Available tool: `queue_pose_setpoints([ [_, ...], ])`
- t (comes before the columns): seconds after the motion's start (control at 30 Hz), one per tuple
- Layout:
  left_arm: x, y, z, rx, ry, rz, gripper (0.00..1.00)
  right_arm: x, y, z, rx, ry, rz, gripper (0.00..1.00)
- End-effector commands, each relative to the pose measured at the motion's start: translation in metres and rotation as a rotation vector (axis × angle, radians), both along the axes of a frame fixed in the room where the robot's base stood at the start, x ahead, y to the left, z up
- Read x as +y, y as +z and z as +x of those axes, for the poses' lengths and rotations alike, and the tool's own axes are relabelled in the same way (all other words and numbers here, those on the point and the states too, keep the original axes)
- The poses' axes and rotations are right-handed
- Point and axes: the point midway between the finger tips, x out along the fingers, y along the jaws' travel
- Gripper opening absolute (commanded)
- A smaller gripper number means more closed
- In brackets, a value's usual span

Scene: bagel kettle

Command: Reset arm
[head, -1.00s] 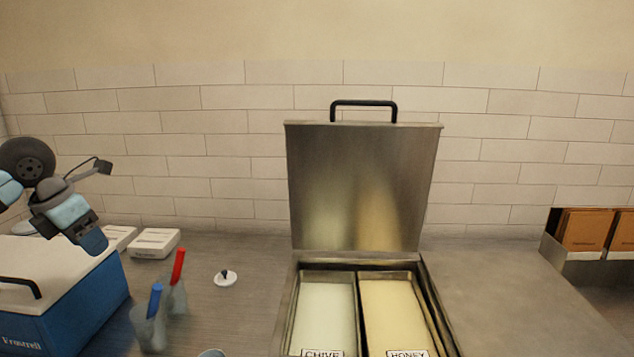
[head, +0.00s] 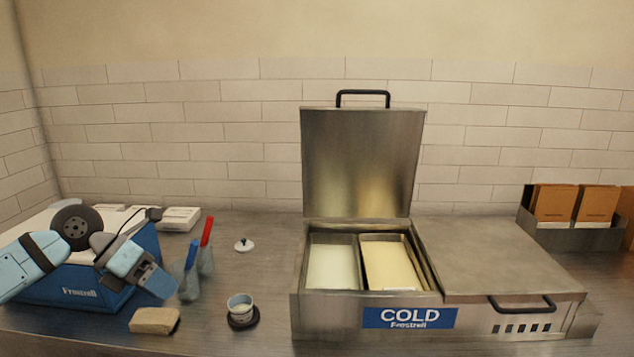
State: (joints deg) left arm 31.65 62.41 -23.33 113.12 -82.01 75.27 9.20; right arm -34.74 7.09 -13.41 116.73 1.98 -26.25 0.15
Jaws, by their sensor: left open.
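My left arm comes in from the left in the head view, and its gripper (head: 160,284) is in front of the blue box, beside the holders with the red and blue handles. The gripper is open and nothing shows between its fingers. My right gripper and arm are out of view.
The steel cold unit (head: 345,318) stands with its left lid (head: 362,165) raised over two tubs. A blue box (head: 75,296), blue-handled tool (head: 191,256), red-handled tool (head: 206,233), small cup (head: 240,305), tan block (head: 155,320) and white lid (head: 243,246) are on the left counter. Brown packets (head: 555,203) stand right.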

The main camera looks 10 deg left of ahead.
Motion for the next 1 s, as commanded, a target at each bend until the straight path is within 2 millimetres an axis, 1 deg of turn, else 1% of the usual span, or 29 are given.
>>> queue_pose_setpoints([
  [0.03, -0.032, -0.019, -0.006, 0.036, -0.015, -0.15, 0.52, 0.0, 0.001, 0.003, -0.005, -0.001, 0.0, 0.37],
  [0.07, -0.05, -0.026, -0.009, 0.055, -0.013, -0.247, 0.52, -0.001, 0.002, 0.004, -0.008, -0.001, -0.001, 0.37],
  [0.1, -0.072, -0.035, -0.014, 0.086, 0.001, -0.383, 0.52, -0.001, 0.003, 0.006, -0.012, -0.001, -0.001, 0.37],
  [0.17, -0.101, -0.044, -0.02, 0.14, 0.046, -0.594, 0.52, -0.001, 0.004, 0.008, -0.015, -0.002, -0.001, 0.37],
  [0.2, -0.117, -0.051, -0.023, 0.182, 0.095, -0.733, 0.52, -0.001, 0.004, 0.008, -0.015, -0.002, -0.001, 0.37],
  [0.27, -0.134, -0.06, -0.027, 0.253, 0.191, -0.935, 0.52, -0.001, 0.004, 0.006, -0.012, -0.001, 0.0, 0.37],
  [0.3, -0.141, -0.067, -0.028, 0.305, 0.272, -1.06, 0.52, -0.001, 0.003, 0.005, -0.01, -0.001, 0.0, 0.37],
  [0.37, -0.148, -0.083, -0.03, 0.392, 0.415, -1.235, 0.52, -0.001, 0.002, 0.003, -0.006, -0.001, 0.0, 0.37],
  [0.4, -0.149, -0.096, -0.031, 0.454, 0.523, -1.342, 0.52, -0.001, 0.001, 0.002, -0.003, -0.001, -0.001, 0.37],
  [0.47, -0.148, -0.122, -0.035, 0.554, 0.708, -1.481, 0.52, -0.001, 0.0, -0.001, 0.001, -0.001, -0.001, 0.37],
  [0.5, -0.146, -0.143, -0.039, 0.626, 0.843, -1.557, 0.52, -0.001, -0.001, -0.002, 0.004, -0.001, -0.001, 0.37],
  [0.57, -0.144, -0.179, -0.051, 0.74, 1.058, -1.65, 0.52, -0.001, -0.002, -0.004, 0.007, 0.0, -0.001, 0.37],
  [0.6, -0.142, -0.204, -0.061, 0.819, 1.204, -1.694, 0.52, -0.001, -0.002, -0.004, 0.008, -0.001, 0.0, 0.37],
  [0.67, -0.142, -0.24, -0.081, 0.934, 1.412, -1.731, 0.52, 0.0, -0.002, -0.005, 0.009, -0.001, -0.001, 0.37],
  [0.7, -0.144, -0.261, -0.094, 1.001, 1.533, -1.739, 0.52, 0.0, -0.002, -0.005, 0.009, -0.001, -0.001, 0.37],
  [0.77, -0.147, -0.289, -0.116, 1.094, 1.694, -1.735, 0.52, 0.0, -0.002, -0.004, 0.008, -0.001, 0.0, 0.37],
  [0.8, -0.149, -0.305, -0.13, 1.151, 1.791, -1.724, 0.52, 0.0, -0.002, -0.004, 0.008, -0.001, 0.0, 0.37],
  [0.87, -0.155, -0.327, -0.152, 1.238, 1.925, -1.701, 0.52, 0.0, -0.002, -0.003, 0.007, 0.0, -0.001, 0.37],
  [0.9, -0.159, -0.339, -0.167, 1.292, 2.007, -1.679, 0.52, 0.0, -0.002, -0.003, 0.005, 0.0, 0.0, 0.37],
  [0.97, -0.166, -0.357, -0.19, 1.376, 2.125, -1.639, 0.52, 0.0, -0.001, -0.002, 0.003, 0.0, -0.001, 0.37],
  [1.0, -0.171, -0.367, -0.206, 1.43, 2.201, -1.607, 0.52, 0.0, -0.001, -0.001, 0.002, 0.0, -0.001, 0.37],
])
